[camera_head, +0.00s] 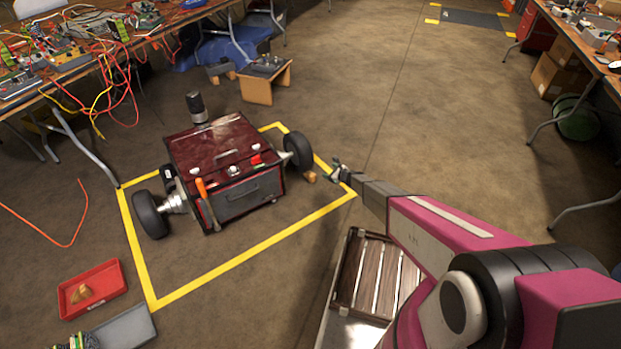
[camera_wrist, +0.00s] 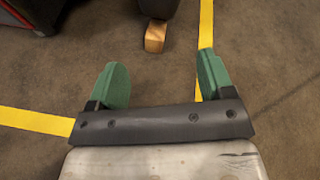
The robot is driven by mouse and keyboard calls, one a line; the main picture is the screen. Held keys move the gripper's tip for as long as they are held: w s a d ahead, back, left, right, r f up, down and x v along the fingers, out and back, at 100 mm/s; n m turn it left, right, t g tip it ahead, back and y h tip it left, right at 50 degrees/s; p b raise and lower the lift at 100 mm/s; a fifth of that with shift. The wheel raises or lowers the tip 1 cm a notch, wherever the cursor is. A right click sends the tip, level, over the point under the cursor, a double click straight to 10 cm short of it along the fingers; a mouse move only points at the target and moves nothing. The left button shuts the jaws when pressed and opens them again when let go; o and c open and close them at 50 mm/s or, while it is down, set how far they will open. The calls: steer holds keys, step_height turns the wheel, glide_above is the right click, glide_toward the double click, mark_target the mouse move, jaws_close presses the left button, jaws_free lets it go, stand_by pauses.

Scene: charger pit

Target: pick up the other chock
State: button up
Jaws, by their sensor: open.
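A small wooden chock (camera_head: 310,176) lies on the floor against the right wheel (camera_head: 298,150) of the dark red wheeled machine (camera_head: 222,155). In the wrist view the chock (camera_wrist: 155,37) is ahead of my gripper, touching or very near the dark wheel above it. My gripper (camera_head: 338,172) is just right of the chock in the head view. In the wrist view my gripper (camera_wrist: 158,80) has its two green fingers wide apart with nothing between them. Another wooden chock (camera_head: 82,293) lies in the red tray (camera_head: 121,284) at the lower left.
Yellow floor tape (camera_head: 225,267) borders the machine. A grey tray (camera_head: 128,330) lies beside the red one. A slatted wooden crate (camera_head: 345,285) sits below my arm. Cluttered tables (camera_head: 75,58) stand at the left; open floor lies at upper middle.

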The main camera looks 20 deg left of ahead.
mark_target(312, 174)
steer(key=a+f+m, duration=0.1)
steer(key=f, duration=0.2)
steer(key=w+a+f+m, duration=0.1)
steer(key=a+f+m, duration=0.1)
steer(key=f, duration=0.1)
steer(key=w+a+f+m+t+h, duration=0.1)
steer(key=f, duration=0.2)
steer(key=shift+a+f+m, duration=0.15)
steer(key=shift+m, duration=0.25)
steer(key=x, duration=0.5)
steer(key=shift+w+a, duration=0.1)
steer(key=shift+s+a+x, duration=0.1)
steer(key=shift+x, duration=1.25)
steer(key=shift+s+a+x, duration=0.1)
steer(key=shift+a+x, duration=0.05)
steer(key=shift+x, duration=1.2)
steer(key=shift+s, duration=0.1)
steer(key=c, duration=1)
